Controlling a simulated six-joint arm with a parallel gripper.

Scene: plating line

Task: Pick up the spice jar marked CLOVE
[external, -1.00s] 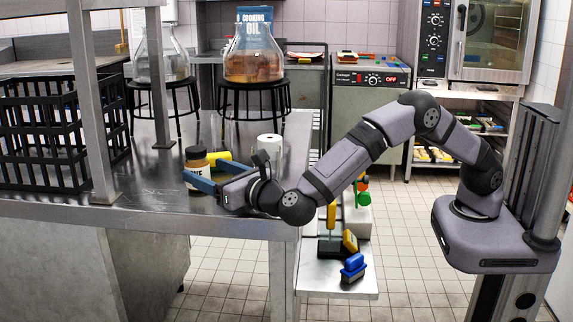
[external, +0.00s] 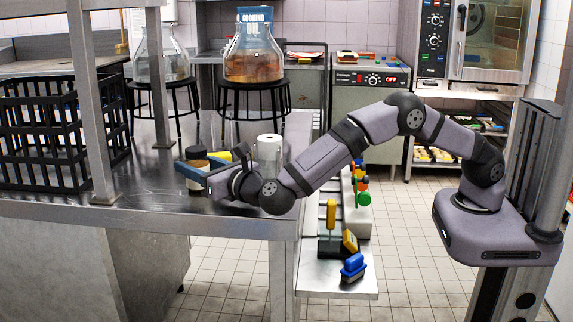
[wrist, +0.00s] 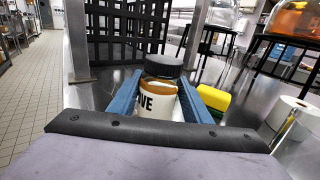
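The spice jar (wrist: 156,96) has a black lid, an orange-brown body and a white label. In the wrist view it stands upright on the steel counter, and the label shows only the letters "VE"; the rest is hidden. In the external view the jar (external: 198,153) is partly covered by my blue fingers. My gripper (external: 204,170) is low over the counter with its fingers on either side of the jar. In the wrist view the gripper (wrist: 160,88) looks open around the jar; I cannot tell whether either finger touches it.
A yellow sponge with a green side (wrist: 213,97) lies just right of the right finger. A paper roll (external: 269,148) stands farther right. A black crate (external: 45,150) and a shelf post (external: 93,120) are to the left. Stools with glass vessels stand behind.

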